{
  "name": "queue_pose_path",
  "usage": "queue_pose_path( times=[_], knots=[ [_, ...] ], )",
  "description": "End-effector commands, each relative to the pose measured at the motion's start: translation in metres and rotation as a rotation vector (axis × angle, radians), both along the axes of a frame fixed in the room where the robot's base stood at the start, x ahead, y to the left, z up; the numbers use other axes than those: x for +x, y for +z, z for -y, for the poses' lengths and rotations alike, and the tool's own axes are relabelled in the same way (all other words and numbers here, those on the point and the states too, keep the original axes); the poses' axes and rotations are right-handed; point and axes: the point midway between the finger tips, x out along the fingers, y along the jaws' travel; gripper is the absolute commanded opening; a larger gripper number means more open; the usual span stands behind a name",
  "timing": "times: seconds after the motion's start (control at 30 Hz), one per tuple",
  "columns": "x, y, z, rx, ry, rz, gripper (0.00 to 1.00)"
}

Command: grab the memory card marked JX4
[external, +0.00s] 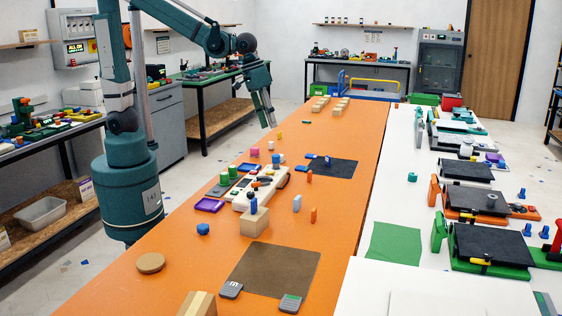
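Two small dark grey cards lie at the near end of the orange table. One card (231,290) has a pale label and lies by the left front corner of a brown mat. I cannot read JX4 on either. My gripper (268,124) hangs high over the far left part of the table, fingers down, well away from both cards. Its fingers are too small to tell whether they are open or shut; I see nothing held.
The brown mat (275,268) is bare. A white machine (252,192) and several coloured blocks fill the table's middle.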

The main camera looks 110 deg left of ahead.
Motion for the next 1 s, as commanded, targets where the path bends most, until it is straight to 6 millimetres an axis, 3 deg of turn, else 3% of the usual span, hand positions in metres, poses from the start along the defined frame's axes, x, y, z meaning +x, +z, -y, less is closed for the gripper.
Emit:
queue_pose_path(
  times=[0.47, 1.0],
  knots=[
    [0.054, -0.047, -0.053, -0.058, 0.213, -0.081, 0.26],
    [0.1, -0.12, -0.116, -0.114, 0.458, -0.172, 0.26]
  ],
)
